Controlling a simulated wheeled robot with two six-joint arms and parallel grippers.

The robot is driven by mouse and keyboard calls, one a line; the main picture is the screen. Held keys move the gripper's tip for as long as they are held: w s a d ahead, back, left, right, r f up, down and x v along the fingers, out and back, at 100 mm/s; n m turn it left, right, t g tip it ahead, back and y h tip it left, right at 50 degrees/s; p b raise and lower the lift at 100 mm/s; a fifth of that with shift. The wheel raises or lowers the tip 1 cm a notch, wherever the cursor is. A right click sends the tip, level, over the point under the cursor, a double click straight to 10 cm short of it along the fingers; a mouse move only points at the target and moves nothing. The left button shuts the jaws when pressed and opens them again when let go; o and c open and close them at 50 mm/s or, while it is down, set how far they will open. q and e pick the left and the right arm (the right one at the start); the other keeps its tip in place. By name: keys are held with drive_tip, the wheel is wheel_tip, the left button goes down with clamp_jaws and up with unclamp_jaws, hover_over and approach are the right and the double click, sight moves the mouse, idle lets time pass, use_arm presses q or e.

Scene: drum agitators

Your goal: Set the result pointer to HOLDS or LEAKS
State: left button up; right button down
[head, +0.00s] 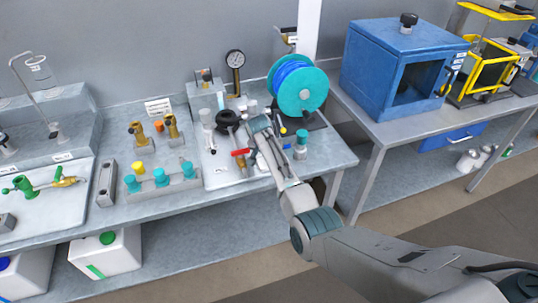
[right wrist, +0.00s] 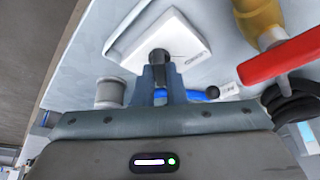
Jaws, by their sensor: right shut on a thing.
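My right gripper (head: 257,124) reaches over the back bench from the lower right. In the right wrist view its fingers (right wrist: 159,72) are shut on a black knob (right wrist: 158,56) at the edge of a white plate (right wrist: 172,38). The plate carries a small label too blurred to read. I cannot tell whether the knob is the result pointer, nor which way it points. In the head view the gripper and arm hide this spot. My left gripper is not in view.
A red lever (head: 241,152) and a black ring (head: 228,118) lie close left of the gripper. A teal reel (head: 300,88) stands behind right, a pressure gauge (head: 235,60) behind. A rack with teal caps (head: 161,178) is further left. A blue cabinet (head: 395,68) stands right.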

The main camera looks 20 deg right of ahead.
drive_tip(key=c, duration=1.5)
unclamp_jaws()
drive_tip(key=shift+b+v, duration=1.4)
drive_tip(key=shift+v, duration=4)
